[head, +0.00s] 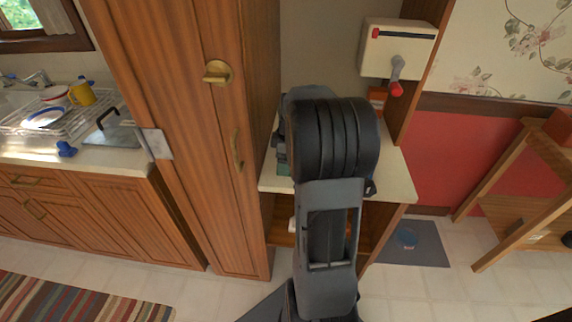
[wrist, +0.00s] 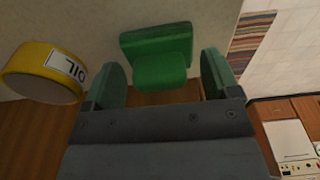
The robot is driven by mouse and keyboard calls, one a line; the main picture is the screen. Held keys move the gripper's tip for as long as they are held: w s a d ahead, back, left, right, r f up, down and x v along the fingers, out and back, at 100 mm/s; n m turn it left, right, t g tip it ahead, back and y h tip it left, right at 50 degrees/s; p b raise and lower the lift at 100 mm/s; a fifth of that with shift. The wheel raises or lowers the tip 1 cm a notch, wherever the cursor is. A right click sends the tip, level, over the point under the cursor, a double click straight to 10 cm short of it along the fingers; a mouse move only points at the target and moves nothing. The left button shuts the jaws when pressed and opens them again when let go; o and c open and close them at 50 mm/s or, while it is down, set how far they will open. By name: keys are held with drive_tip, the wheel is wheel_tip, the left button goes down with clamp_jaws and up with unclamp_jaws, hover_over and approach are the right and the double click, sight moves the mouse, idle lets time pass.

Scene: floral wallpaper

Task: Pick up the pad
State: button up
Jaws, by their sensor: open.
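A green block-like thing (wrist: 157,55), possibly the pad, shows in the wrist view on a pale surface. It has a wide flat part and a narrower rounded part towards me. My gripper (wrist: 164,79) is open, with one green fingertip to the left of the green thing and one to the right. The gap between the fingertips looks empty, and I cannot tell how far the green thing is from them. In the head view my arm hides the gripper and most of the shelf top; a bit of green (head: 283,152) shows at its left edge.
A yellow tin (wrist: 42,75) with a white label is left of my gripper. The pale shelf top (head: 394,180) stands between a tall wooden cabinet (head: 190,140) and a red wall. A white box with a crank (head: 398,48) hangs above. A grey mat (head: 425,255) lies on the floor.

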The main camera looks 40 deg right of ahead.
drive_tip(key=c, duration=1)
drive_tip(key=shift+c, duration=0.2)
drive_tip(key=shift+r, duration=0.1)
drive_tip(key=shift+r, duration=0.5)
wheel_tip(320, 180, up, 2)
drive_tip(key=shift+r, duration=0.25)
drive_tip(key=s+a+r, duration=0.9)
drive_tip(key=s, duration=0.1)
drive_tip(key=shift+s+r, duration=0.2)
drive_tip(key=shift+s, duration=0.2)
